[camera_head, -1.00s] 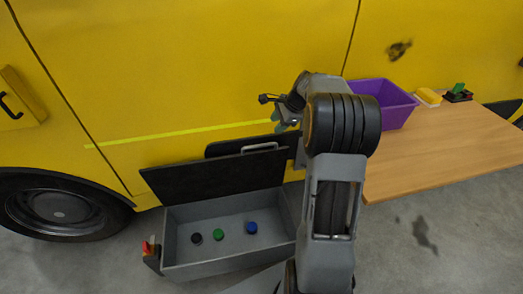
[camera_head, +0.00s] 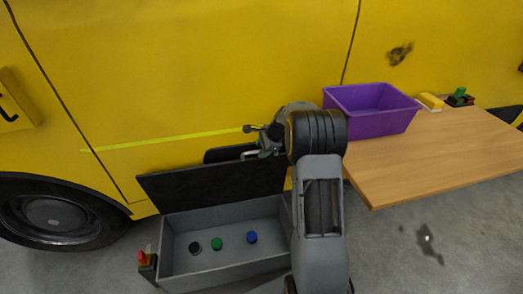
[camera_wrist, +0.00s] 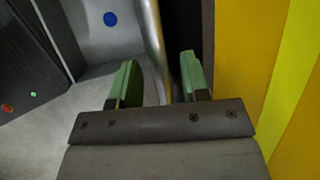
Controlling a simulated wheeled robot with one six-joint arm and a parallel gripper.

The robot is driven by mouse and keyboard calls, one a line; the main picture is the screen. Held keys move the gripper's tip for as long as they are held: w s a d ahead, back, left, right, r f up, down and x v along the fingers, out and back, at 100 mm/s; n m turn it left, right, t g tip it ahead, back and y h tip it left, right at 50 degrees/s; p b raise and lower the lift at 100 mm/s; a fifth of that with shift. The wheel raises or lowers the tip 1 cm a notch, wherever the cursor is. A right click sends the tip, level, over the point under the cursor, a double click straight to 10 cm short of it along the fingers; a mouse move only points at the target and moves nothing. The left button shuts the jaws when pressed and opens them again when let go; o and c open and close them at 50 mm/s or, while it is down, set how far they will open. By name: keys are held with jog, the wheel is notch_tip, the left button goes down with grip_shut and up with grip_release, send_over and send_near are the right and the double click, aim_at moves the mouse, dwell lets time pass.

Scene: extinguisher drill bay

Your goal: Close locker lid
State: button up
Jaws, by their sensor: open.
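The grey locker (camera_head: 225,270) stands on the floor with its black lid (camera_head: 210,186) open, tilted up along the back side. A metal handle (camera_head: 247,153) sits at the lid's upper edge, partly hidden by my gripper. My gripper (camera_head: 266,145) is at this handle, reached over from the right. In the wrist view my open gripper (camera_wrist: 160,64) has its two green fingers on either side of the metal handle bar (camera_wrist: 153,35). The bar runs between them, with a gap visible at each side; whether it touches the gripper's base is unclear.
Black (camera_head: 195,248), green (camera_head: 217,243) and blue (camera_head: 252,237) discs lie inside the locker. The yellow vehicle (camera_head: 230,70) rises close behind the lid. A wooden table (camera_head: 440,155) with a purple bin (camera_head: 375,118) stands right. A small red-topped block (camera_head: 147,262) is beside the locker's left end.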

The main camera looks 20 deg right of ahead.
jog(key=shift+f, duration=0.1)
grip_shut()
dwell(0.4)
